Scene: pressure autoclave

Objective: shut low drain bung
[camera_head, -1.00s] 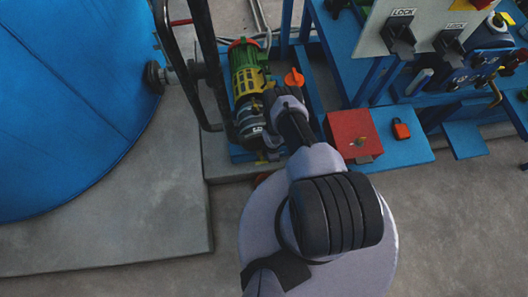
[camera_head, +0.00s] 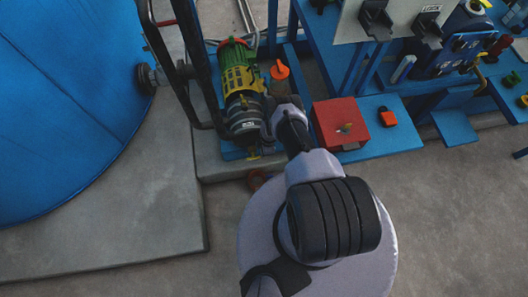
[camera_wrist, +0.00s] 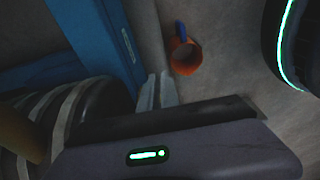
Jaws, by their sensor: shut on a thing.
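In the head view my arm reaches toward the pump with the green and yellow body (camera_head: 240,88), and the arm hides my gripper there. In the wrist view my gripper's grey fingertips (camera_wrist: 156,90) are close together at the centre. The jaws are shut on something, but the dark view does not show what. A short orange, open-ended piece with a blue tab (camera_wrist: 186,57) is on the floor just beyond the fingertips, apart from them. I cannot tell which part is the drain bung.
A dark ringed cylinder (camera_wrist: 75,112) fills the left of the wrist view. A red box (camera_head: 338,122) and an orange padlock-like piece (camera_head: 387,116) sit on blue steel right of the pump. A large blue vessel (camera_head: 60,90) stands left. The front floor is clear.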

